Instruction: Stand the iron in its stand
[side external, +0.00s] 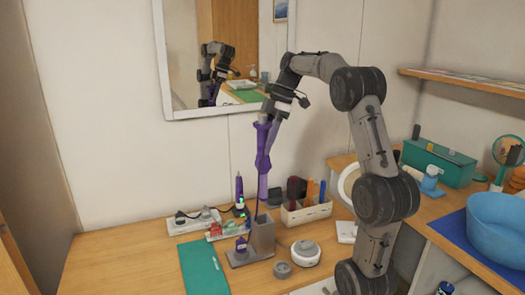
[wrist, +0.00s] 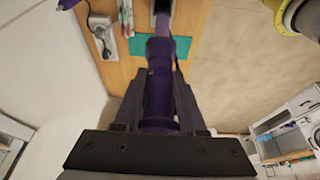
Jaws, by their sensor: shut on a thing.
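The purple iron (side external: 263,161) hangs nearly upright below my gripper (side external: 270,119), tip down. Its lower end is above or at the top of the grey stand (side external: 263,238) on the wooden table; I cannot tell whether it has entered it. My gripper is shut on the iron near its upper end. In the wrist view the iron (wrist: 158,85) runs away from me between the fingers (wrist: 158,105), and its far end overlaps the stand (wrist: 162,8).
A green mat (side external: 204,267) lies left of the stand. A power strip (side external: 192,222) and a dark purple device (side external: 239,190) stand behind. A tray with several upright items (side external: 306,213) is right of the stand. A round white device (side external: 305,254) sits front right.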

